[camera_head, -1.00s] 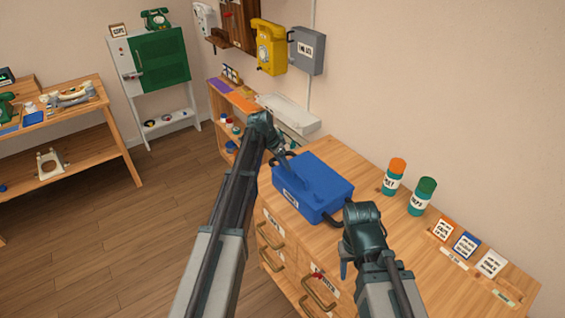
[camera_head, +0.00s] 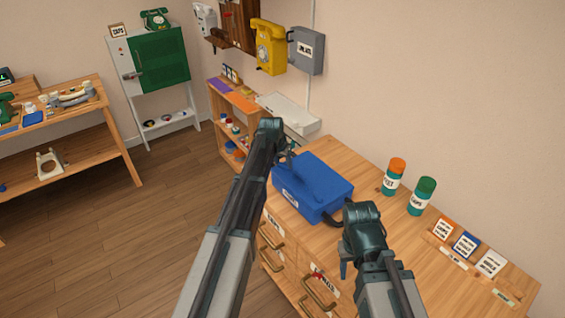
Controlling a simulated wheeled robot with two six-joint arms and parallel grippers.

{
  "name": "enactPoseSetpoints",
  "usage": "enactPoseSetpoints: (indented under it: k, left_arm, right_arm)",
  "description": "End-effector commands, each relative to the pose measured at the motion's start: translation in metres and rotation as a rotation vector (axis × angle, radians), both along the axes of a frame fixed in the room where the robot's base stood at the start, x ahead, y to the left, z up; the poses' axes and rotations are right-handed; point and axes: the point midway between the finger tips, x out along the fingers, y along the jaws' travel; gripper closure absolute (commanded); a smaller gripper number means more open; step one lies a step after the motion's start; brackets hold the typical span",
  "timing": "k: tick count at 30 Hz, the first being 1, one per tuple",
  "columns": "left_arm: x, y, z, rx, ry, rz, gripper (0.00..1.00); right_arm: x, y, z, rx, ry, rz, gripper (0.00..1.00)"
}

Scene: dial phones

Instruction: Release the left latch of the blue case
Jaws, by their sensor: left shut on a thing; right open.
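The blue case (camera_head: 318,186) sits closed on the wooden cabinet top, with a label on its front side and a dark loop at its right end. My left gripper (camera_head: 284,158) is at the case's far left end, where the left latch would be. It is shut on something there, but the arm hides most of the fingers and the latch. My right gripper (camera_head: 344,272) is open and empty, in front of the case's right end, over the cabinet's front edge.
An orange-capped canister (camera_head: 394,177) and a green-capped canister (camera_head: 422,196) stand right of the case. A light tray (camera_head: 289,113) lies behind the case. Drawers with handles (camera_head: 318,294) face the front.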

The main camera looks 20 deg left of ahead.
Motion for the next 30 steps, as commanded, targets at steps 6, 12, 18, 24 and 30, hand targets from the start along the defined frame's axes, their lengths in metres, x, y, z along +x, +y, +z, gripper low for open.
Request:
enactPoseSetpoints:
  k: [6, 12, 18, 24, 30]
  left_arm:
    - [-0.0001, -0.0026, 0.0000, 0.000, 0.000, 0.203, 1.00]
    - [0.0007, -0.0035, 0.0001, 0.001, 0.000, 0.392, 1.00]
    - [0.0016, -0.0042, 0.0000, 0.001, 0.000, 0.582, 1.00]
    - [0.0023, -0.0052, 0.0000, 0.001, 0.001, 0.756, 1.00]
    - [0.0027, -0.0056, -0.0001, 0.000, 0.000, 0.898, 1.00]
  right_arm:
    - [0.0000, 0.0000, 0.0000, 0.000, 0.000, 0.000, 0.50]
    - [0.0000, 0.0000, 0.0000, 0.000, 0.000, 0.000, 0.50]
    - [0.0000, 0.0000, 0.0000, 0.000, 0.000, 0.000, 0.50]
    - [0.0000, 0.0000, 0.0000, 0.000, 0.000, 0.000, 0.50]
    - [0.0000, 0.0000, 0.0000, 0.000, 0.000, 0.000, 0.50]
